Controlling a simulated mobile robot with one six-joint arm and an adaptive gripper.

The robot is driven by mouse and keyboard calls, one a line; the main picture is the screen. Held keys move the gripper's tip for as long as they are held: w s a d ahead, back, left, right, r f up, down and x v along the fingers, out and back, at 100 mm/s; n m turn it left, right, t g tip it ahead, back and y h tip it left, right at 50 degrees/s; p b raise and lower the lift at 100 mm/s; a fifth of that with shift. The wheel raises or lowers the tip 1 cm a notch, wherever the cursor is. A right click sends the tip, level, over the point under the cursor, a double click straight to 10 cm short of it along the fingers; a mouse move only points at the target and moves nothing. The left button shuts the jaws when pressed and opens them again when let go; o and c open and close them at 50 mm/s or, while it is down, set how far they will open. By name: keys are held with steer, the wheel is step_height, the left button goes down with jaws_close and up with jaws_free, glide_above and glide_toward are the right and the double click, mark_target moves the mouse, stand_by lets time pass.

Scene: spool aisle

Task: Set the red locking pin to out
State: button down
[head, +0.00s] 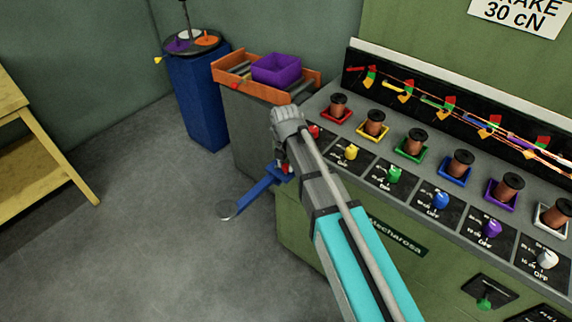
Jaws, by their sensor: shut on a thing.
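A small red part, which looks like the red locking pin (285,168), shows at the inner end of a blue swing arm (254,194) low on the left end of the green machine. My gripper (283,161) points down at this red part and is shut on it. The fingertips are mostly hidden behind my wrist and forearm, so the pin's in or out position cannot be told.
The green machine (345,240) carries a row of spools and coloured knobs on the right. A grey cabinet (250,130) holds an orange tray (225,75) and purple bin (276,69). Floor between is clear.

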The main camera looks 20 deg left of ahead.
steer(key=shift+r+p, duration=0.95)
steer(key=shift+r, duration=0.1)
steer(key=shift+c, duration=2)
jaws_free()
steer(key=shift+f, duration=0.25)
